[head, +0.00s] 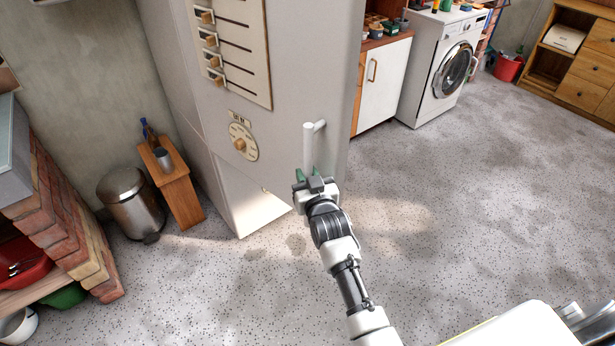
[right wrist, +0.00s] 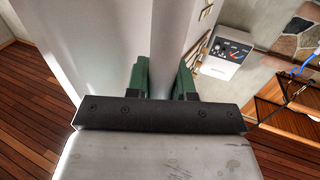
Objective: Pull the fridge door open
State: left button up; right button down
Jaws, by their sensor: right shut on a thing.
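The tall grey fridge (head: 270,120) stands at the upper middle of the head view. Its door carries an upright white bar handle (head: 308,143) near the right edge. My right gripper (head: 307,176) is shut on the lower part of this handle. In the right wrist view, the green fingers of my right gripper (right wrist: 166,82) stand on either side of the pale handle bar (right wrist: 171,45). I cannot tell whether the door stands ajar. My left gripper is not in view.
A metal bin (head: 131,200) and a small wooden stand (head: 178,190) are left of the fridge. Brick stacks (head: 60,225) stand farther left. A white cabinet (head: 383,82) and a washing machine (head: 437,75) are at the back right. The speckled floor (head: 470,200) on the right is clear.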

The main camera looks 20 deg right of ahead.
jog(key=shift+s+d+f, duration=0.1)
jog(key=shift+d+f, duration=0.1)
jog(key=shift+f, duration=0.1)
jog(key=c, duration=1.3)
grip_release()
jog(key=shift+c, duration=0.2)
jog(key=o, duration=0.4)
jog(key=shift+s+d+r, duration=0.1)
jog(key=shift+s+r, duration=0.1)
jog(key=shift+w, duration=0.1)
jog(key=s, duration=0.7)
jog(key=s+b, duration=0.1)
jog(key=s, duration=0.3)
jog(key=shift+a, duration=0.3)
